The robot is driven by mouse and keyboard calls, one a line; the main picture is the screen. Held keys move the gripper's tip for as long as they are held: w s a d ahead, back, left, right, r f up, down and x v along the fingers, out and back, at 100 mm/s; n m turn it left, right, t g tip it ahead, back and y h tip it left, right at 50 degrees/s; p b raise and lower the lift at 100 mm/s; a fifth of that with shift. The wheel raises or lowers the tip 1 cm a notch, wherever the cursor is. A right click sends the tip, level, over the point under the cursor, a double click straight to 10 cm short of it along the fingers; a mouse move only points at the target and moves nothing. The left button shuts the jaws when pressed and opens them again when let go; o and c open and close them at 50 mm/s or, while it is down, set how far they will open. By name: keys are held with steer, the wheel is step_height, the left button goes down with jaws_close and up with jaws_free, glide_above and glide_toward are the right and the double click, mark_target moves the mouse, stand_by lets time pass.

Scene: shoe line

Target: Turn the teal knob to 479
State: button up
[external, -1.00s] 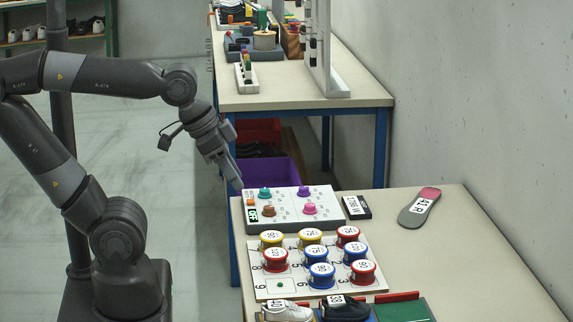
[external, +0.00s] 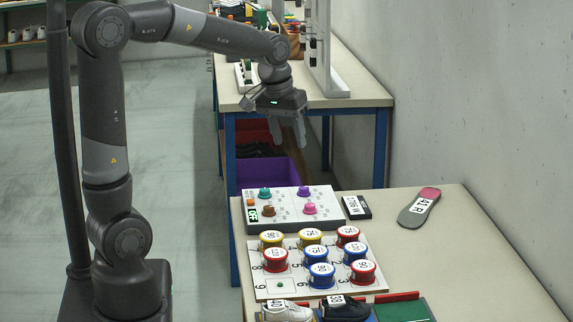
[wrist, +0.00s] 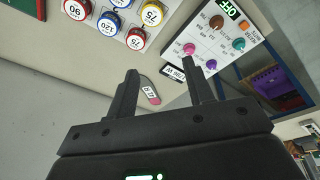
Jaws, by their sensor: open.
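The teal knob (external: 265,193) sits at the back left of a white and grey control panel (external: 288,222) on the near bench. A purple knob (external: 304,191), a brown knob (external: 268,210) and a pink knob (external: 309,208) share the panel. A small green display (external: 252,214) is at its left; in the wrist view the display (wrist: 233,9) seems to read OFF. My gripper (external: 289,143) is open and empty, pointing down above and behind the panel, clear of it. In the wrist view the teal knob (wrist: 239,44) lies right of my gripper (wrist: 159,68), untouched.
An orange button (external: 251,202) is beside the teal knob. A black labelled block (external: 356,207) and an insole (external: 419,207) lie right of the panel. Several coloured tins (external: 320,275) and shoes (external: 346,309) are in front. A purple crate (external: 265,176) is behind.

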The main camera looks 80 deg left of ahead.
steer(key=a+f+n+g, duration=0.1)
steer(key=a+f+n, duration=0.15)
steer(key=a, duration=0.55)
steer(key=a+f+n+g, duration=0.1)
steer(key=a+f+n, duration=0.15)
steer(key=a, duration=0.45)
steer(key=n+h, duration=0.1)
steer(key=n, duration=0.2)
glide_above(265, 190)
step_height(265, 190, down, 7)
step_height(265, 190, down, 11)
steer(key=shift+a+r, duration=0.1)
steer(key=shift+c, duration=0.6)
steer(key=c, duration=0.9)
